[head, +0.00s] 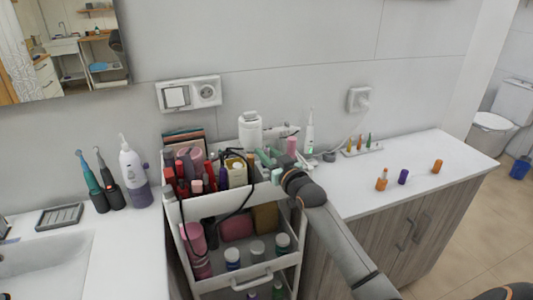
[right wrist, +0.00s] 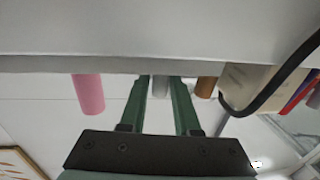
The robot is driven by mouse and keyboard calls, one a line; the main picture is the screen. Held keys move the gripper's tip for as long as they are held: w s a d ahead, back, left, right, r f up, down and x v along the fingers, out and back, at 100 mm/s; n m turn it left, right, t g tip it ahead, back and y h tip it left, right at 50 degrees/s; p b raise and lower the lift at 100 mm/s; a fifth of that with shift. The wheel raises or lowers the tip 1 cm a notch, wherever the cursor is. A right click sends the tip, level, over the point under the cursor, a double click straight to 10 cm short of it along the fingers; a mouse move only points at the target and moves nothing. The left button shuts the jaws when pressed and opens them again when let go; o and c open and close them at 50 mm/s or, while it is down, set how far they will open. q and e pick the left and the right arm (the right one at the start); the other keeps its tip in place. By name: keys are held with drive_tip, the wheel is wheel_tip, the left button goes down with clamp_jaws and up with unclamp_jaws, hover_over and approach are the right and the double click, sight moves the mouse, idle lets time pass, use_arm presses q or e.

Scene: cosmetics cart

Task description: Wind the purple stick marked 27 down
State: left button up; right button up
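I cannot read a 27 on any stick. A small purple cylinder (head: 403,176) stands on the right counter, and a purple item (head: 223,178) stands among the cosmetics in the cart's top tray; I cannot tell whether either is the marked stick. My right gripper (head: 268,164) is over the right part of the cart's top, with its green fingers apart. In the right wrist view, the fingers (right wrist: 160,85) are open, with a grey cylinder (right wrist: 160,88) showing between them, apparently not gripped. My left gripper is out of view.
The white cart (head: 220,204) is crowded with bottles and tubes, and a black cable hangs over it. An orange stick (head: 382,180) and an orange cylinder (head: 438,166) stand on the right counter. A pink cylinder (right wrist: 88,94) and a brown one (right wrist: 206,87) flank my fingers.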

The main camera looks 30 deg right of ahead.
drive_tip(key=o, duration=0.3)
drive_tip(key=s+a+b, duration=0.1)
drive_tip(key=s, duration=1.1)
drive_tip(key=shift+s, duration=0.25)
drive_tip(key=shift+a, duration=0.1)
drive_tip(key=s+a+f+n+g+y, duration=0.1)
drive_tip(key=s+a+f+g, duration=0.2)
drive_tip(key=f, duration=0.6)
drive_tip(key=s+a+f+n+g+y, duration=0.1)
drive_tip(key=s+a+f, duration=0.2)
drive_tip(key=a+f, duration=0.45)
drive_tip(key=s+a+f+g+y, duration=0.1)
drive_tip(key=s+a+f+g, duration=0.1)
drive_tip(key=s+a+f, duration=0.3)
drive_tip(key=s+a+f+n+g+y, duration=0.1)
drive_tip(key=s+a+f, duration=0.4)
drive_tip(key=s+f, duration=0.5)
drive_tip(key=shift+s+a+f+g, duration=0.2)
drive_tip(key=shift+s+f+g, duration=0.2)
drive_tip(key=shift+f+g, duration=0.45)
